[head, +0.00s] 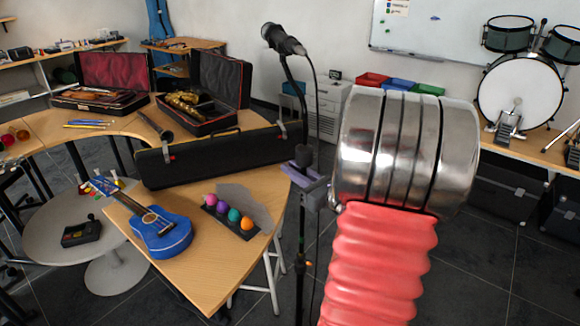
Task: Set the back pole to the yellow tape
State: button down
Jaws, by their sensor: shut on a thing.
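A black microphone (284,40) sits on top of a dark microphone stand, tilted, with its cable hanging beside the stand. The stand's thin black pole (301,235) runs down past the table's right corner to the bottom of the picture. My gripper (307,180), with grey-purple jaws, is shut around the upper part of the pole, below the microphone. The big metal and red ribbed part of my arm hides what lies just right of the pole. A small yellowish mark (300,245) shows on the lower pole; I cannot tell whether it is tape.
A wooden table (175,275) left of the pole holds a blue ukulele (160,232), several coloured egg shakers and a long black case (215,155). A round grey table (40,222) stands at left. A stool leg is near the pole. Drums (520,90) stand at right.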

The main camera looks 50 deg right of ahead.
jog(key=c, duration=1.8)
grip_release()
jog(key=shift+o, duration=0.2)
jog(key=shift+s, duration=0.25)
jog(key=s+a, duration=0.1)
jog(key=s, duration=1.2)
jog(key=shift+s, duration=0.2)
jog(key=shift+a, duration=0.1)
